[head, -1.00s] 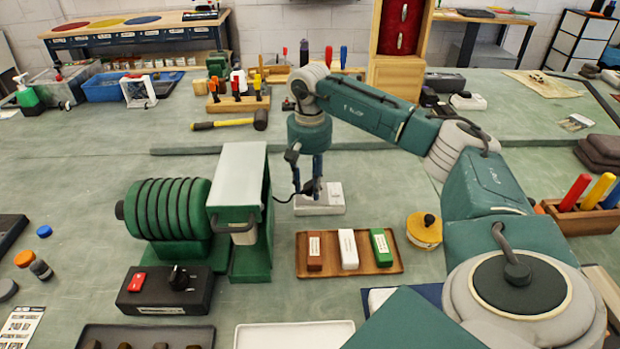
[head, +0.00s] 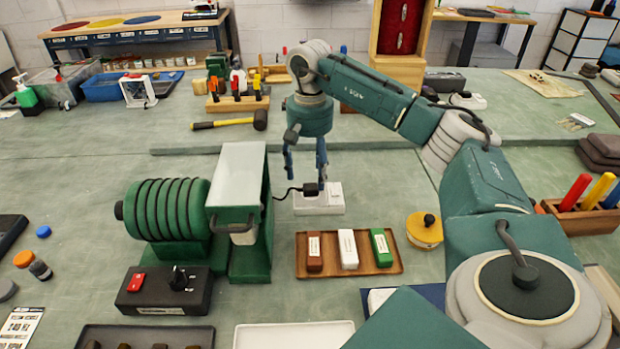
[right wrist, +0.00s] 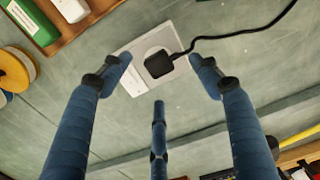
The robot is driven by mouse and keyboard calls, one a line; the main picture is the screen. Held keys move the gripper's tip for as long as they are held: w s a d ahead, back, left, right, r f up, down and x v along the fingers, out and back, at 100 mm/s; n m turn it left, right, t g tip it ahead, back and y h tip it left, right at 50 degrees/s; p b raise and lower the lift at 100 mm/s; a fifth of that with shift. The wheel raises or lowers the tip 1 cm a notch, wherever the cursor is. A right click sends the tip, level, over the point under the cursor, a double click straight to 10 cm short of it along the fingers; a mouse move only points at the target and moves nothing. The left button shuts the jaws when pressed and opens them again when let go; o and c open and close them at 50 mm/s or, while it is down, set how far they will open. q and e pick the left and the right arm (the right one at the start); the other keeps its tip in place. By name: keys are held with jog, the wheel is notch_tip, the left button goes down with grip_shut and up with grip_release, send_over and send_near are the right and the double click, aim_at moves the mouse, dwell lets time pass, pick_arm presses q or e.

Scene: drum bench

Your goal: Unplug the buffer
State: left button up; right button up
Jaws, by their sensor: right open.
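The buffer (head: 172,210) is a green machine with black ribbed wheels at left centre. Its black cord runs right to a black plug (head: 311,188) at the white socket block (head: 320,204). In the right wrist view the plug (right wrist: 158,64) lies over the block's round white face, slightly off its middle; whether it is seated cannot be told. My right gripper (head: 305,176) is open above the block, its blue fingers spread around the plug and apart from it. My left gripper is not in view.
A wooden tray (head: 392,267) with brown, white and green blocks lies in front of the socket block. A round yellow tin (head: 425,231) stands right of it. A black switch box (head: 150,298) is in front of the buffer. A hammer (head: 225,124) lies behind.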

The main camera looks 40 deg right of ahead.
aim_at(310, 187)
notch_tip(310, 187, up, 7)
jog(key=shift+r, duration=0.2)
dwell(0.6)
